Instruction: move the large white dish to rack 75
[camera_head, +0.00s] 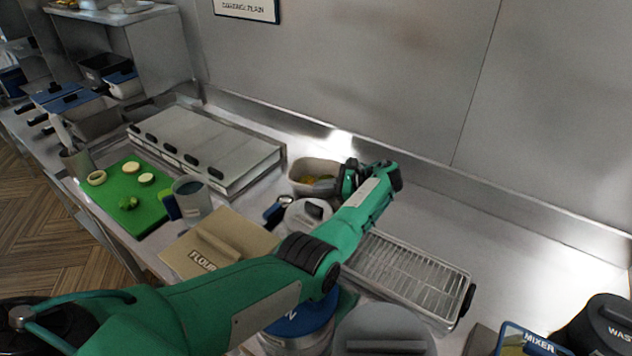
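A large whitish dish (300,168) with yellowish food in it stands on the steel counter near the back wall, right of the flat grill. My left arm reaches across from the lower left. My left gripper (346,181) is at the dish's right end, its dark fingers over or at the rim. Whether the fingers are closed on the rim cannot be made out. A wire rack in a metal tray (425,282) lies right of my forearm, partly behind it; no number 75 is legible. My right gripper is out of view.
A flour box (215,240), a grey jug (192,197), a green cutting board (135,192) and a lidded pot (304,214) crowd the left and middle. A mixer sign (525,342) and a dark bin (603,325) stand front right. The counter (510,235) behind the wire rack is clear.

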